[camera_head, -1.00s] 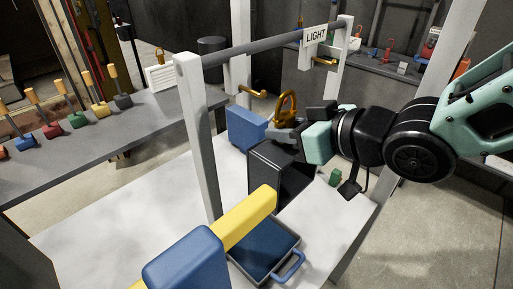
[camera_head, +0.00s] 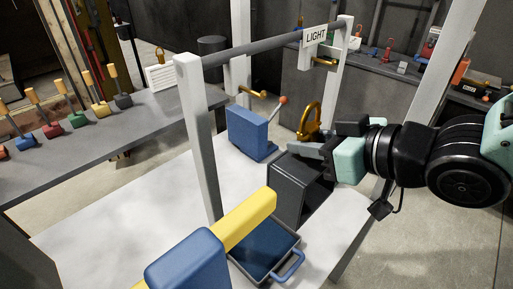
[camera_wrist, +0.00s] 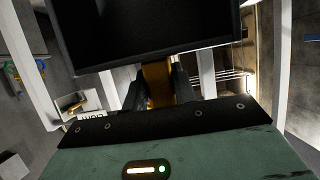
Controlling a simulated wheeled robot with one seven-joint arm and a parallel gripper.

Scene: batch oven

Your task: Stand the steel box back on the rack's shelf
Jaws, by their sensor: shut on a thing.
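The dark steel box (camera_head: 284,193) is in the middle of the head view, over the white surface (camera_head: 120,220), its open side facing right. I cannot tell whether its bottom touches that surface. A gold ring-shaped handle (camera_head: 311,118) rises above it. My gripper (camera_head: 322,146) reaches in from the right at the box's top edge. In the wrist view my gripper (camera_wrist: 159,92) is shut on the gold handle (camera_wrist: 157,82), with the dark box (camera_wrist: 150,52) just beyond the fingers. The fingertips are partly hidden.
A grey bar with a LIGHT sign (camera_head: 315,35) spans white posts above. A blue block with a red-tipped lever (camera_head: 250,132) stands behind the box. A yellow bar (camera_head: 243,218) and blue tray (camera_head: 290,268) are in front. Coloured blocks line the left bench (camera_head: 100,145).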

